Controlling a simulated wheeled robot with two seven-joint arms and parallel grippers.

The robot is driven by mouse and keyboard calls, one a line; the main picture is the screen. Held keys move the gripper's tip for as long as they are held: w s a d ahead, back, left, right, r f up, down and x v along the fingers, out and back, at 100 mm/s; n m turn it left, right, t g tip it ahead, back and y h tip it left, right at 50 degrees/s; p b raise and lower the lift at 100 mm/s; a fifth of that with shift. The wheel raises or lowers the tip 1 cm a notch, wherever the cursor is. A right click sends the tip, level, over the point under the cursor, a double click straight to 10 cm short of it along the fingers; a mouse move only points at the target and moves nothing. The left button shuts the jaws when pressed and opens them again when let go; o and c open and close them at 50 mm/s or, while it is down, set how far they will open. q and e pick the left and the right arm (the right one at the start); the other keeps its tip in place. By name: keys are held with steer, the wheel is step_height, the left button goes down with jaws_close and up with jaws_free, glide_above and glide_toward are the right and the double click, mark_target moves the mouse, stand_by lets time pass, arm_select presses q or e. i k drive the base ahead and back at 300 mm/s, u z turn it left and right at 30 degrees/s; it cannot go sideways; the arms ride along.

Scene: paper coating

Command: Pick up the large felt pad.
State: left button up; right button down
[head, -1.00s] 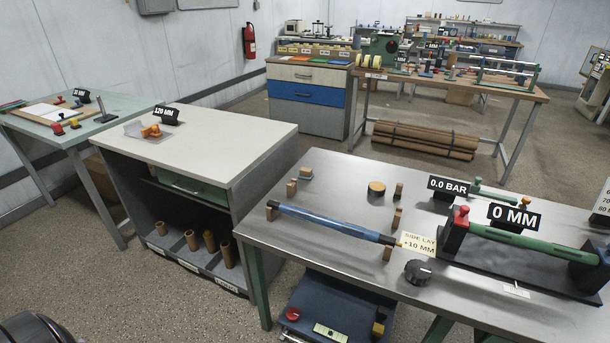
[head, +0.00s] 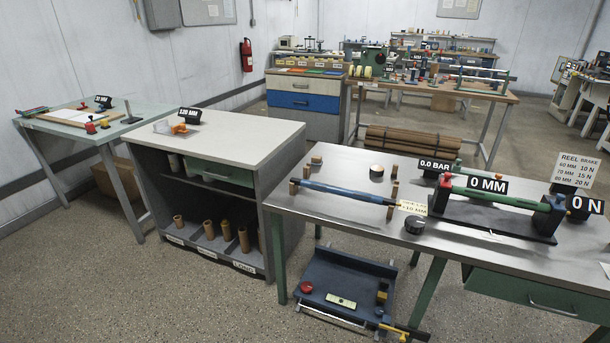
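I cannot make out a large felt pad for certain in the head view. Several small tan blocks (head: 316,160) stand on the steel-topped table (head: 345,170), but I cannot tell their material. A tan-sided round piece with a dark top (head: 376,172) stands among them. Flat coloured pieces lie on top of the drawer cabinet (head: 303,102) at the back, too small to identify. Neither of my grippers is in view.
A white-topped cabinet (head: 235,138) with cardboard tubes on its lower shelf stands left of the steel table. A dark blue low unit (head: 345,278) sits on the floor under the table's front. Bare floor (head: 150,290) is free at front left. A green-topped table (head: 60,122) stands far left.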

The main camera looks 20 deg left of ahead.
mark_target(315, 160)
steer(key=z, duration=0.15)
steer(key=k, duration=0.2)
steer(key=u, duration=0.8)
steer(key=i, duration=1.8)
steer(key=z, duration=0.75)
